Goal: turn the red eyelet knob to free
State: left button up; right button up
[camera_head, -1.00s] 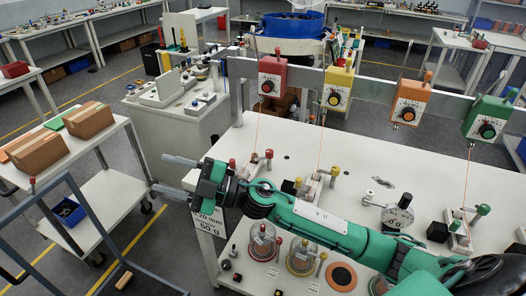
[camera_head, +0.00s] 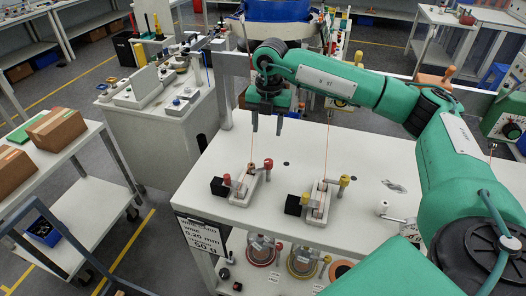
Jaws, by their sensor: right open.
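The red-knobbed fixture (camera_head: 244,186) is a pale block on the white table, with a black cube at its left. One red knob (camera_head: 268,163) stands at its upper right end and a smaller red knob (camera_head: 227,179) at its left. I cannot tell which is the eyelet knob. A thin orange wire rises from the fixture. My right gripper (camera_head: 267,125) points down above and behind the fixture, fingers apart and empty, not visibly touching the knobs. The red dial box is hidden behind my right arm. My left gripper is not in view.
A similar yellow-knobbed fixture (camera_head: 321,198) stands to the right with its own wire. My right arm covers much of the right side and most dial boxes; the green box (camera_head: 505,118) partly shows. Glass jars (camera_head: 261,248) stand below the table's front edge. The white table (camera_head: 290,150) is clear between fixtures.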

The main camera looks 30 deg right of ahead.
aim_at(269, 161)
jog(key=f+p, duration=0.1)
jog(key=f, duration=0.3)
jog(key=f+p, duration=0.1)
jog(key=f, duration=0.3)
jog(key=f+p, duration=0.2)
jog(key=f, duration=0.2)
jog(key=shift+d, duration=0.4)
jog(key=shift+f, duration=0.75)
jog(key=c, duration=1)
